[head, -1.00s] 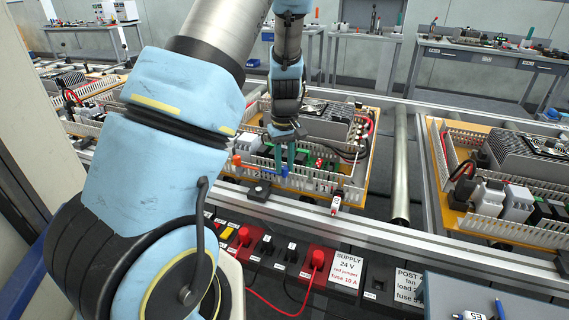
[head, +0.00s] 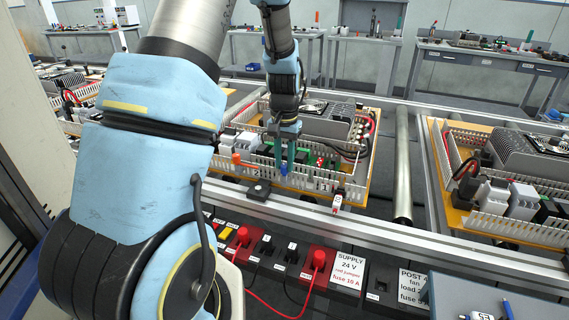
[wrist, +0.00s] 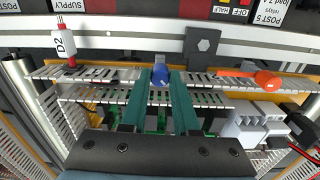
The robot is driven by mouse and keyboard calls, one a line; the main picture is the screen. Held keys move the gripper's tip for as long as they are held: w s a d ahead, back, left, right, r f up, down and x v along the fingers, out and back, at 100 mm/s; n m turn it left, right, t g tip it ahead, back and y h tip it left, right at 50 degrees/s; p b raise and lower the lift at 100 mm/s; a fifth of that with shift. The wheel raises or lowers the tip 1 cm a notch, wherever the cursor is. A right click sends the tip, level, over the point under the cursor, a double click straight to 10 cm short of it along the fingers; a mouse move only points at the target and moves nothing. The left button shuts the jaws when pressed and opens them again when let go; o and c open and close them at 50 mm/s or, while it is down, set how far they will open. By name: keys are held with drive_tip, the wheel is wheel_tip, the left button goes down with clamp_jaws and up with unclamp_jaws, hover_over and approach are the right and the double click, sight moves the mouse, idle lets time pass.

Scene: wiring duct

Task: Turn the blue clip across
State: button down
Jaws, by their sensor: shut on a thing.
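The blue clip (head: 284,169) sits at the near wall of the slotted white wiring duct (head: 318,180) on the middle board. It also shows in the wrist view (wrist: 161,77), between the tips of my two teal fingers. My gripper (head: 284,163) comes down from above and is shut on the blue clip; the gripper also fills the lower middle of the wrist view (wrist: 162,80). The fingers cover the clip's sides, so I cannot tell its exact angle to the duct.
An orange clip (wrist: 267,78) lies on the same duct, beside white and dark modules. A red-and-white D2 tag (wrist: 65,45) stands at the duct's other side. A dark block (wrist: 201,45) sits on the rail. A red lead and labelled panel (head: 345,270) lie in front.

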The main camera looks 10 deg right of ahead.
sight(284, 165)
drive_tip(key=m, duration=0.3)
drive_tip(key=shift+m, duration=2.1)
drive_tip(key=c, duration=0.7)
unclamp_jaws()
drive_tip(key=shift+o, duration=0.2)
wheel_tip(284, 165, up, 11)
drive_tip(key=b, duration=0.1)
drive_tip(key=shift+f, duration=0.1)
